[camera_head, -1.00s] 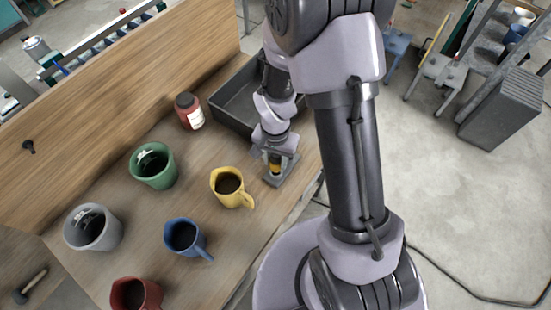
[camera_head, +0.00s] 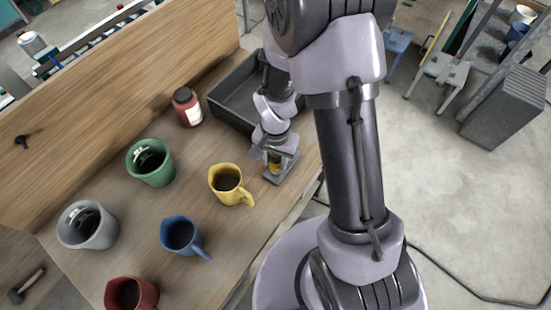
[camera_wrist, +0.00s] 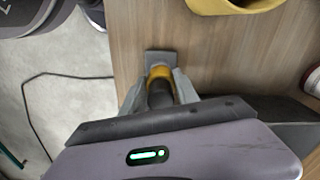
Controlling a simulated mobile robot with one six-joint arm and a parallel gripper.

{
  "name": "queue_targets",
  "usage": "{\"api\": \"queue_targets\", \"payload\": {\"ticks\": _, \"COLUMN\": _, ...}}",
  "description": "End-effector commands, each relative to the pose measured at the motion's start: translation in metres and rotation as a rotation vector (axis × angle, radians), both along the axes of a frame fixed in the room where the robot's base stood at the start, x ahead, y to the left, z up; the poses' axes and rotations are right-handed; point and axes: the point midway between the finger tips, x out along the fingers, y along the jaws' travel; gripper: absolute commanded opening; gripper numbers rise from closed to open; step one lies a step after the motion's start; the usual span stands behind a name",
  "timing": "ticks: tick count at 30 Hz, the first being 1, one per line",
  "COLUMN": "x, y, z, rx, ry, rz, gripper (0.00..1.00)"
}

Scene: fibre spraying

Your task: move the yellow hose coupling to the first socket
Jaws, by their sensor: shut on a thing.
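My gripper (camera_head: 276,158) is shut on the yellow hose coupling (camera_head: 275,166) near the right edge of the wooden bench. In the wrist view the coupling (camera_wrist: 160,73) shows a yellow band and a dark body between my two fingers (camera_wrist: 160,88). A small grey block (camera_wrist: 160,56) lies just beyond the coupling; in the head view it shows under my gripper (camera_head: 272,181). I cannot tell whether the coupling touches or sits in this block. My fingers partly hide the coupling. No other socket can be made out.
A yellow mug (camera_head: 226,178) stands just left of my gripper, with blue (camera_head: 181,231), green (camera_head: 150,168), grey (camera_head: 86,225) and red (camera_head: 130,292) mugs farther left. A red bottle (camera_head: 187,108) and a dark open tray (camera_head: 232,115) are behind. The bench (camera_head: 75,265) ends close on the right.

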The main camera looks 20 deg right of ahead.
Motion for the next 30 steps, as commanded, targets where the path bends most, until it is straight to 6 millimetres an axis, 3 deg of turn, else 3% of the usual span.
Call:
{"api": "queue_targets", "payload": {"ticks": 12, "x": 0.000, "y": 0.000, "z": -0.011, "rx": 0.000, "ry": 0.000, "rz": 0.000, "gripper": 0.00}}
{"api": "queue_targets", "payload": {"ticks": 13, "x": 0.000, "y": 0.000, "z": -0.011, "rx": 0.000, "ry": 0.000, "rz": 0.000, "gripper": 0.38}}
{"api": "queue_targets", "payload": {"ticks": 17, "x": 0.000, "y": 0.000, "z": -0.010, "rx": 0.000, "ry": 0.000, "rz": 0.000, "gripper": 0.62}}
{"api": "queue_targets", "payload": {"ticks": 26, "x": 0.000, "y": 0.000, "z": -0.008, "rx": 0.000, "ry": 0.000, "rz": 0.000, "gripper": 0.62}}
{"api": "queue_targets", "payload": {"ticks": 30, "x": 0.001, "y": 0.000, "z": 0.014, "rx": 0.000, "ry": -0.004, "rz": 0.001, "gripper": 0.62}}
